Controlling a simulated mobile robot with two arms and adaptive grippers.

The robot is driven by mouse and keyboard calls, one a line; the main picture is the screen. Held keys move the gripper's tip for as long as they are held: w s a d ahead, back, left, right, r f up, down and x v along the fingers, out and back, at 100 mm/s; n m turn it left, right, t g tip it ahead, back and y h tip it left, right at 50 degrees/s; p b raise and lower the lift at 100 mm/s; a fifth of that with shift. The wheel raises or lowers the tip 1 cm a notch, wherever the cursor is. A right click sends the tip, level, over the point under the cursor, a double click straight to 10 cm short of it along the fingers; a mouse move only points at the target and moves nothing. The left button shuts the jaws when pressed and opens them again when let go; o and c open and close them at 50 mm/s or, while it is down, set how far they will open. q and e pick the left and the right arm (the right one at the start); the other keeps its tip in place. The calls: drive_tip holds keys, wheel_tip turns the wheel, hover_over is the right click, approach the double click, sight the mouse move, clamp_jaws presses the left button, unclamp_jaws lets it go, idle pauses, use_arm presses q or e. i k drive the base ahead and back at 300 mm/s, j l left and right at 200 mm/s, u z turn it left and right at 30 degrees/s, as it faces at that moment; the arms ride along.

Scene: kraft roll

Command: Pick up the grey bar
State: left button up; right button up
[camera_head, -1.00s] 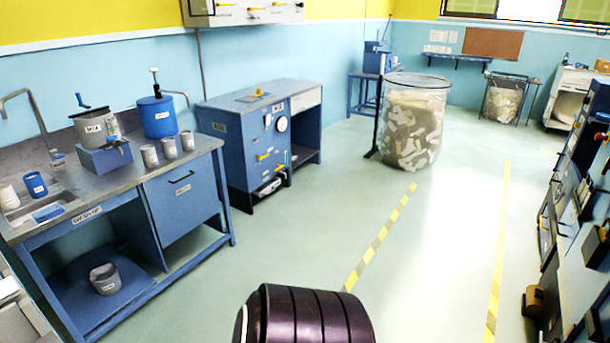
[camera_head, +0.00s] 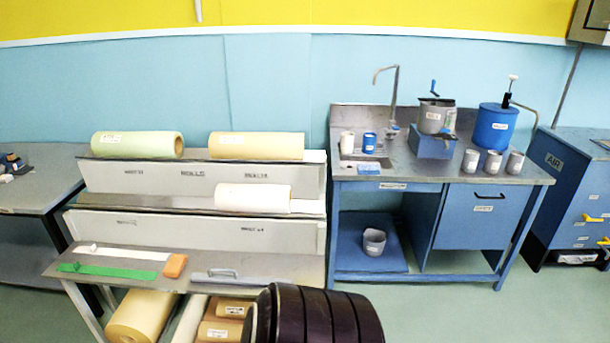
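A small grey bar-like piece (camera_head: 222,273), shaped like a handle, is on the flat top of the low front shelf of the roll stand (camera_head: 290,270). I cannot tell from here whether it is loose or fixed. It is to the right of an orange block (camera_head: 175,266), a green strip (camera_head: 105,270) and a white strip (camera_head: 120,253). Neither of my grippers is in view.
Pale green, tan and white rolls (camera_head: 253,197) lie on the stand's tiers; several brown rolls (camera_head: 140,315) are below. A blue sink bench (camera_head: 470,215) with cans stands right, a grey table (camera_head: 40,180) left. My dark ribbed part covers the bottom middle.

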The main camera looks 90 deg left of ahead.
sight(208, 277)
drive_tip(key=u, duration=3.25)
drive_tip(key=l, duration=0.1)
drive_tip(key=i+j+u, duration=0.05)
